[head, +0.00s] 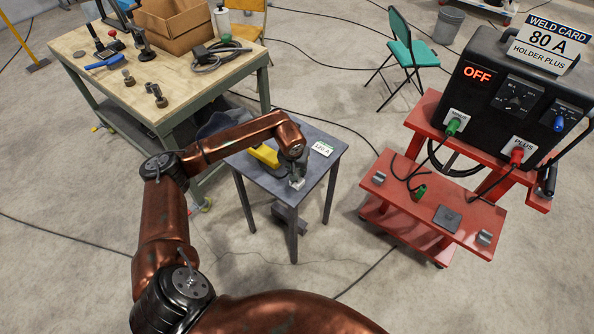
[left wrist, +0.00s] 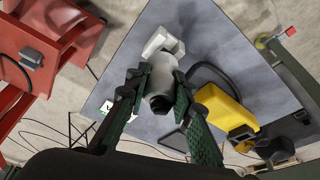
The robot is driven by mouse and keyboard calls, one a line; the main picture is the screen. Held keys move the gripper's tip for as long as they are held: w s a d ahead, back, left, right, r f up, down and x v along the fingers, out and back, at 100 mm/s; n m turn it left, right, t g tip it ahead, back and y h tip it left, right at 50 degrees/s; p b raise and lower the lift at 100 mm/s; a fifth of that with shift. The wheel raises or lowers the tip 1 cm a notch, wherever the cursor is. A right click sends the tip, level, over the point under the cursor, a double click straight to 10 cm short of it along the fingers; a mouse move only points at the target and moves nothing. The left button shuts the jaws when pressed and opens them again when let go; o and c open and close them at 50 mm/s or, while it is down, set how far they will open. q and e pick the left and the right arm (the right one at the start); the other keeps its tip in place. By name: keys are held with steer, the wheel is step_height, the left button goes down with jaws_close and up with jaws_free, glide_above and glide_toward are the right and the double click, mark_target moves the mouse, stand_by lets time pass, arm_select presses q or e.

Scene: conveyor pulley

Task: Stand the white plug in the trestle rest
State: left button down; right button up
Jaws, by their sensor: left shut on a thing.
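The white plug (left wrist: 160,80) is a pale cylinder with a dark end, seen in the left wrist view. My left gripper (left wrist: 157,88) is shut on it, with a finger on each side. In the head view the left gripper (head: 297,180) is low over the front part of the small grey table (head: 318,170). A pale block (left wrist: 163,42), which looks like the trestle rest, lies just beyond the plug in the left wrist view. The plug overlaps it there, so I cannot tell whether they touch. My right gripper is not in view.
A yellow tool (head: 265,155) and a small card (head: 322,148) lie on the grey table. A red cart (head: 400,205) at right carries grey blocks, a green plug (head: 421,191) and the black welder (head: 510,100) reading OFF. A wooden-topped bench (head: 160,70) stands behind left.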

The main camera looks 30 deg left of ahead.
arm_select(q)
steer(key=shift+f+b, duration=0.8)
steer(key=shift+f, duration=0.4)
stand_by(0.5)
steer(key=c, duration=1.6)
jaws_free()
steer(key=shift+r+p, duration=1.95)
steer(key=shift+r, duration=2.55)
